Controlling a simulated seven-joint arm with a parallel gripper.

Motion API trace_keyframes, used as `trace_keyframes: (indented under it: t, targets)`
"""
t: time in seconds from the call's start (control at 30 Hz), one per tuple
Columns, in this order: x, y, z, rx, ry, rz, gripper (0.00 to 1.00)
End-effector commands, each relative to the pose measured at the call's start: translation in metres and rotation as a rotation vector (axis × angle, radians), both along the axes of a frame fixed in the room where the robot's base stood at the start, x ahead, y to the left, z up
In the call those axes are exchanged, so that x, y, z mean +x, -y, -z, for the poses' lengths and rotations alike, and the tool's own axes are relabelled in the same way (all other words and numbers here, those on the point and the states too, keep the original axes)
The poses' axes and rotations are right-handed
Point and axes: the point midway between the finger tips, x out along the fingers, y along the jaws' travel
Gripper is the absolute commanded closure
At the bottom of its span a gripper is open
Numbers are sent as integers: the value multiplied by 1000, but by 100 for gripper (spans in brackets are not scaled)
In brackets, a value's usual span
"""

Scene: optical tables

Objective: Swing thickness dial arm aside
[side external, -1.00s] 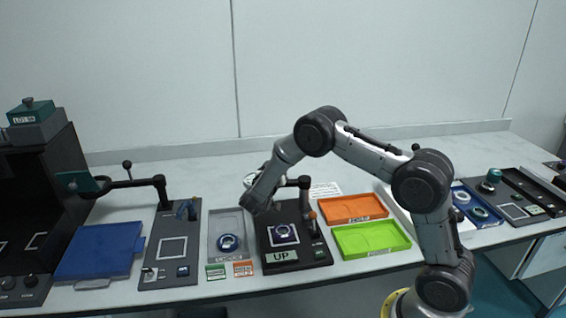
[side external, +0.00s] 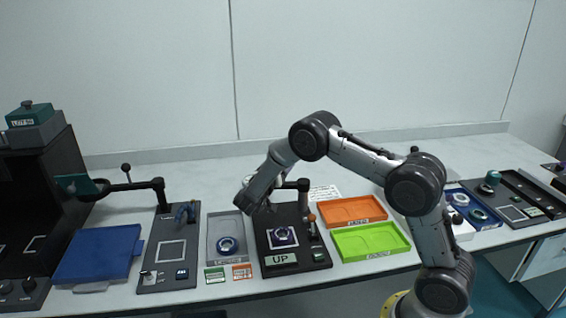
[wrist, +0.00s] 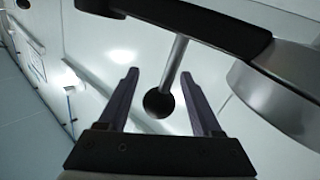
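The thickness dial station has a black base (side external: 266,240) with a sign reading UP (side external: 281,258) and a black post (side external: 304,194). A dark arm reaches left from the post behind my gripper (side external: 246,203); its dial is mostly hidden there. In the wrist view my gripper (wrist: 158,75) is open. A black ball knob (wrist: 158,104) on a metal rod (wrist: 174,63) hangs from the dark arm (wrist: 205,25). The knob shows between the two fingers, with gaps on both sides; depth is unclear.
A grey tray (side external: 213,238) with a blue ringed part is left of the station. Orange (side external: 352,209) and green (side external: 370,241) trays are to the right. Another fixture with a post and horizontal arm (side external: 135,186) stands left. The table behind is clear.

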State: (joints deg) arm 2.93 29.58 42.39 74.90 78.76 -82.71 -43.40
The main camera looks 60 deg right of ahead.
Motion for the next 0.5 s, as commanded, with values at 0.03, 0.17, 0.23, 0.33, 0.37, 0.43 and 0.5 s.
trace_keyframes:
  t: [0.03, 0.17, 0.23, 0.33, 0.37, 0.43, 0.5]
  targets:
    - [0, 0, 0, 0, 0, 0, 34]
    - [-1, -1, 0, 0, -1, 0, 34]
    - [-1, -4, 0, -1, -1, 0, 34]
    - [-2, -14, 0, 0, -1, -2, 34]
    - [-3, -19, 0, 0, -1, -3, 34]
    - [-5, -32, 0, 0, -1, -4, 34]
    - [-7, -47, 0, 0, -2, -5, 34]
